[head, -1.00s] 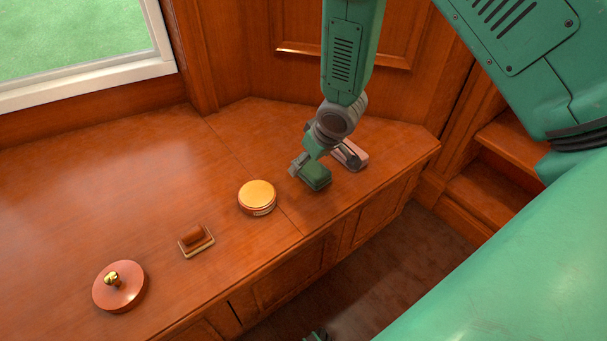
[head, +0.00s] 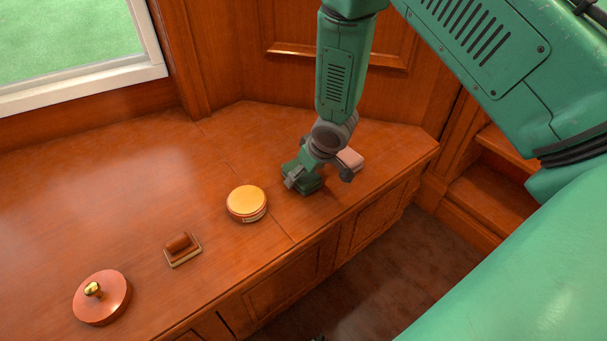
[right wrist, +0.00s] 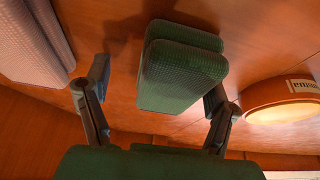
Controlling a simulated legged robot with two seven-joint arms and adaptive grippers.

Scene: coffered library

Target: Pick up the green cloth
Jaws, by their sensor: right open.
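The green cloth (head: 307,184) is a folded, textured block on the wooden counter, partly hidden by my right gripper in the head view. In the right wrist view, the cloth (right wrist: 182,75) shows between the two fingers. My right gripper (head: 318,177) is open over the cloth. In the wrist view, the gripper (right wrist: 155,88) has a clear gap between its left finger and the cloth. The right finger is close to the cloth's right edge and partly hidden by it; I cannot tell whether they touch. My left gripper is not in view.
A folded pink cloth (head: 350,158) lies just right of the gripper. A round yellow-lidded tin (head: 246,202) stands to the left. Farther left are a small wooden-handled block (head: 182,249) and a round red lid with a brass knob (head: 103,297). The counter's (head: 130,190) back left is clear.

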